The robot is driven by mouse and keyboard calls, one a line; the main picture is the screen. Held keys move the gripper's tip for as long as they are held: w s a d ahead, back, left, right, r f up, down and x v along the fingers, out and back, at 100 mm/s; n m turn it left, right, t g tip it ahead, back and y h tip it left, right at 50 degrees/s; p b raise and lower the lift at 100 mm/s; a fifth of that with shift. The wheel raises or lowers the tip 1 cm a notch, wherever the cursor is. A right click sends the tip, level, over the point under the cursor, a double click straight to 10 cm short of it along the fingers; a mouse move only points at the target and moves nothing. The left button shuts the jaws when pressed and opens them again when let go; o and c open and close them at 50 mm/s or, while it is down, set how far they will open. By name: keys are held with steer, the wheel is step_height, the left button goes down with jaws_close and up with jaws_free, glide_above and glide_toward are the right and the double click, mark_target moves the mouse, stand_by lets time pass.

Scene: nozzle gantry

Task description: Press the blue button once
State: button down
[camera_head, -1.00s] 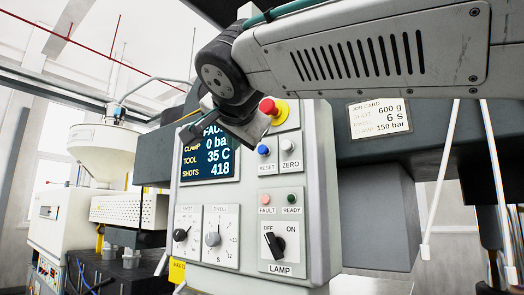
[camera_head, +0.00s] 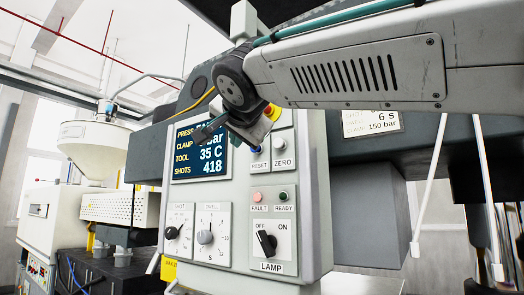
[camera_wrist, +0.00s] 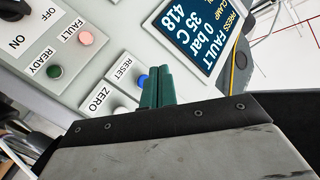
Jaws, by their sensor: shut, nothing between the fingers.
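My gripper (camera_wrist: 156,70) has two green fingers shut together and empty, with the tips beside the blue button in the picture. I cannot tell whether they touch it. In the head view my gripper (camera_head: 203,132) is in front of the display's right part, left of the RESET label.
The grey panel also holds a white ZERO button (camera_head: 280,143), a red stop knob with yellow base (camera_head: 272,112), FAULT (camera_head: 257,196) and READY (camera_head: 283,194) lights, a black LAMP switch (camera_head: 266,243), two dials and the display (camera_head: 200,165).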

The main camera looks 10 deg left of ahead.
steer(key=shift+w+d, duration=0.35)
steer(key=shift+w, duration=0.4)
steer(key=shift+w+d, duration=0.3)
steer(key=shift+w, duration=0.45)
stand_by(0.9)
steer(key=shift+w+d, duration=0.15)
steer(key=shift+w, duration=0.2)
steer(key=shift+w+d, duration=0.2)
steer(key=shift+w, duration=0.3)
stand_by(0.8)
steer(key=shift+s+a, duration=0.35)
steer(key=shift+s, duration=0.5)
steer(key=s, duration=0.1)
steer(key=s+a, duration=0.1)
steer(key=s, duration=0.1)
steer(key=s+a, duration=0.1)
steer(key=shift+s, duration=0.35)
